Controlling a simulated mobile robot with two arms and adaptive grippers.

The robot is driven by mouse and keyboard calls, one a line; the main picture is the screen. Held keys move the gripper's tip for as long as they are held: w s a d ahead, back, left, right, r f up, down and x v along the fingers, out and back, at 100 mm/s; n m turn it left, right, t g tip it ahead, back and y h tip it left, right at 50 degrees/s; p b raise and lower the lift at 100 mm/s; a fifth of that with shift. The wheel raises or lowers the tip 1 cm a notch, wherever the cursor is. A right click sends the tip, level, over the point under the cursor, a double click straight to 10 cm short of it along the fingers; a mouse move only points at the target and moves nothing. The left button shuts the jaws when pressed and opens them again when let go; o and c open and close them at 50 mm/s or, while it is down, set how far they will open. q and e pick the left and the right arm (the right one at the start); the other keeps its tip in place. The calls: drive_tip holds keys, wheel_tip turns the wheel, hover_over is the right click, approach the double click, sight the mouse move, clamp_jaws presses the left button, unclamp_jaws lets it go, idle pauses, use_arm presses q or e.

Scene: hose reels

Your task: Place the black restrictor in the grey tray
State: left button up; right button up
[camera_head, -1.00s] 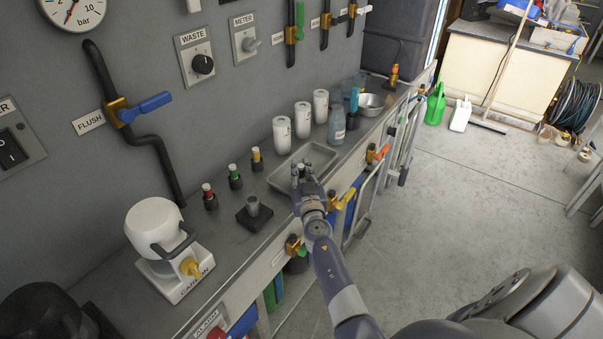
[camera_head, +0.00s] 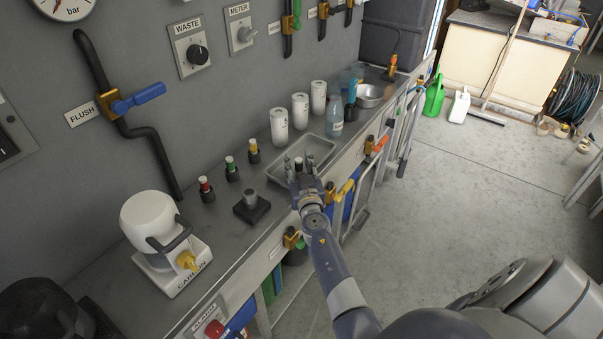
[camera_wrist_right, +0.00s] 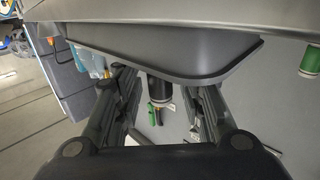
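The grey tray (camera_head: 328,146) lies on the bench against the wall. The black restrictor (camera_head: 298,163), with a pale top, stands upright between the fingers of my right gripper (camera_head: 301,171), over the tray's near part. The right gripper is open. In the right wrist view, the restrictor (camera_wrist_right: 161,90) has a gap to the fingers on both sides. There the tray wall (camera_wrist_right: 150,50) hides its lower end, so it appears to be inside the tray. Whether it touches the tray floor is hidden. My left gripper is not in view.
Red (camera_head: 206,190), green (camera_head: 232,169) and yellow-topped (camera_head: 253,151) restrictors stand left of the tray. A black block with a grey cylinder (camera_head: 251,206) is in front of them. White canisters (camera_head: 279,126) and a blue bottle (camera_head: 335,120) stand behind. Valves (camera_head: 344,192) line the bench front.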

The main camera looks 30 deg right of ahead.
drive_tip(key=b+v, duration=0.1)
drive_tip(key=v, duration=1.1)
drive_tip(key=shift+s+r, duration=0.1)
